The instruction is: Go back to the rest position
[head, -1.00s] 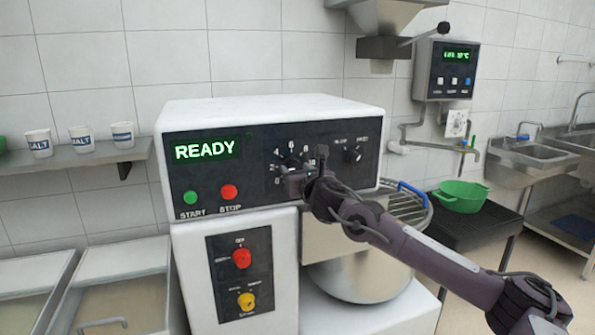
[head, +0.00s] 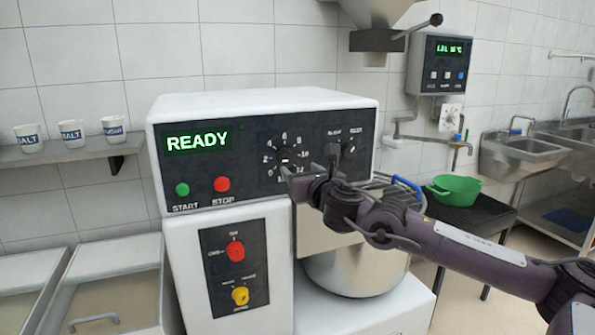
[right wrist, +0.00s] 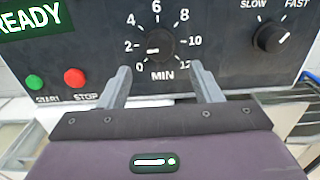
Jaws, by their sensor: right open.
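My right gripper (head: 291,173) is in front of the mixer's control panel (head: 252,176), just below the timer dial (head: 286,156). In the right wrist view its two fingers (right wrist: 159,84) are spread apart with nothing between them. The timer knob (right wrist: 153,48) shows beyond the fingertips, clear of them, with its pointer toward the low end of the scale. My left gripper is in neither view.
The white mixer (head: 262,101) reads READY, with its steel bowl (head: 355,270) below my right arm. A green bowl (head: 455,190) sits on a black stand at the right. Labelled cups (head: 72,133) stand on the left shelf. A water meter (head: 441,64) hangs on the wall.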

